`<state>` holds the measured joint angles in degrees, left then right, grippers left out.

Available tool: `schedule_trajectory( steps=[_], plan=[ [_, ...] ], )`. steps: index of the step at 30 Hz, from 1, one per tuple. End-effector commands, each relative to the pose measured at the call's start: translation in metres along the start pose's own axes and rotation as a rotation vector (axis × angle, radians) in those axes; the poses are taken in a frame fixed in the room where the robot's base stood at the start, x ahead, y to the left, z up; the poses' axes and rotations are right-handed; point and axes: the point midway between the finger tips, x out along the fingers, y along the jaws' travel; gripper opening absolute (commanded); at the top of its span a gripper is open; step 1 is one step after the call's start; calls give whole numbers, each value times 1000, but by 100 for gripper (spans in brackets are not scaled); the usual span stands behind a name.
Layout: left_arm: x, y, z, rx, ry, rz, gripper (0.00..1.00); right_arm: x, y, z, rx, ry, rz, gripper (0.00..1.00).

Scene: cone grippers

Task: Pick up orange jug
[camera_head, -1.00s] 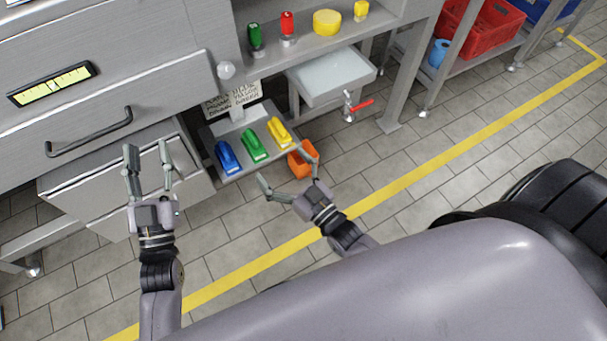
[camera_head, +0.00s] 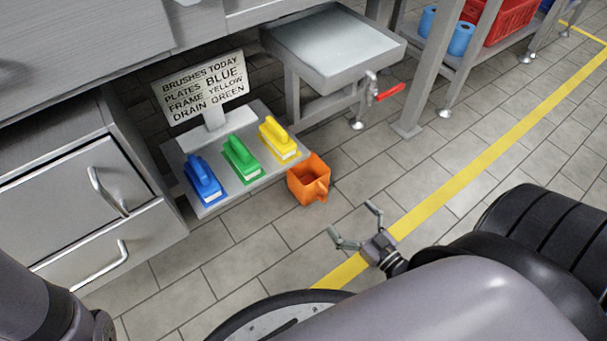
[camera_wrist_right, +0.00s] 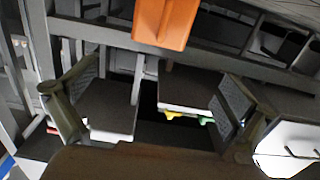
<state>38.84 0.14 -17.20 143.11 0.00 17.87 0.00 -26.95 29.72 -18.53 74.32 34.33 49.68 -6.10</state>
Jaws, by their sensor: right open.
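The orange jug (camera_head: 307,182) stands on the tiled floor beside the right end of the low brush tray, its open top up and its handle toward me. It also shows at the top of the right wrist view (camera_wrist_right: 165,22), cut off by the edge. My right gripper (camera_head: 358,226) is open and empty, to the right of the jug and nearer to me, with a gap between them. Its spread fingers also frame the right wrist view (camera_wrist_right: 150,108). My left gripper is out of sight; only a part of my left arm shows at the lower left.
The low tray (camera_head: 208,211) holds blue (camera_head: 203,178), green (camera_head: 241,158) and yellow (camera_head: 279,140) brushes below a sign (camera_head: 201,88). A sink (camera_head: 335,45) with a red-handled tap (camera_head: 388,92) stands behind. Drawers (camera_head: 85,200) are at left. Floor around the jug's front is clear.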

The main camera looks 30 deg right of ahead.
Motion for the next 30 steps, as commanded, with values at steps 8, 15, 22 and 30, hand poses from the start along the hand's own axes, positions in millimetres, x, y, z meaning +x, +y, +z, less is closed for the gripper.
schedule_trajectory(
  steps=[8,15,22,30],
  plan=[
    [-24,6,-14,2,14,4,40,54,1,5,0,6,0,100],
    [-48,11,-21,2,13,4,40,102,1,4,1,4,0,100],
    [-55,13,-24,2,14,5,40,120,1,2,1,1,0,100],
    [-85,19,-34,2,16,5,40,148,2,8,0,4,0,100]
  ],
)
